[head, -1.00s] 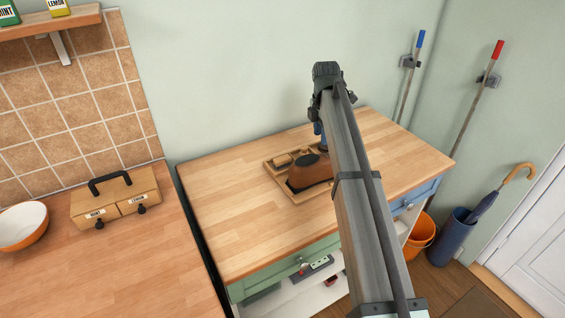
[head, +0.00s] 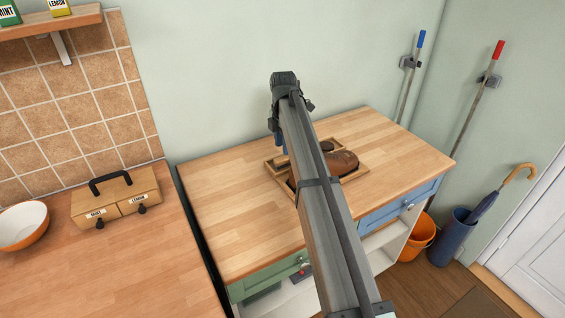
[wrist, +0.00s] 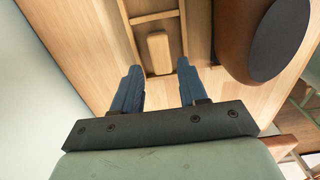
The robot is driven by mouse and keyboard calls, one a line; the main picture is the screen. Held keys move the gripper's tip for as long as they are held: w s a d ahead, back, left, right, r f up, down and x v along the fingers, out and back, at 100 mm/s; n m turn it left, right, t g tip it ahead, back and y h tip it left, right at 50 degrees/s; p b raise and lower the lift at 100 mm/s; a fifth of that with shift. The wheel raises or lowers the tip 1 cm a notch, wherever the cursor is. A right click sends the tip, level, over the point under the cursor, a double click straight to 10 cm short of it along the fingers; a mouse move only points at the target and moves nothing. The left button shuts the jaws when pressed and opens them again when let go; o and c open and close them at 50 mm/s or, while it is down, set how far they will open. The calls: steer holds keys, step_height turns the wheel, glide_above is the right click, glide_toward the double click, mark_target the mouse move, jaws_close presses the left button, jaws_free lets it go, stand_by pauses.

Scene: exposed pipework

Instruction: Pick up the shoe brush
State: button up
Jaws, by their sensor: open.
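A small tan block with rounded corners (wrist: 158,53), which looks like the wooden back of the shoe brush, lies in a narrow compartment of the wooden tray (wrist: 153,17). Its bristles are not visible. In the wrist view my gripper (wrist: 158,72) is open, with its blue fingers spread to either side of the block's near end; I cannot tell the height gap. Nothing is between the fingers. In the head view my arm hides most of the tray's left part (head: 283,177), and only a bit of the blue fingers (head: 278,142) shows.
A brown shoe (head: 342,162) sits on the tray, close to the right finger in the wrist view (wrist: 228,40). A small dark round item (head: 326,146) is behind it. The wooden worktop (head: 225,200) is clear left of the tray. The wall (head: 220,80) stands behind.

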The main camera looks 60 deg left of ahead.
mark_target(284, 157)
steer(key=shift+w+f, duration=0.1)
steer(key=shift+f, duration=3.1)
steer(key=c, duration=0.7)
steer(key=shift+c, duration=0.2)
steer(key=shift+r, duration=0.2)
step_height(284, 157, up, 10)
steer(key=shift+f, duration=0.1)
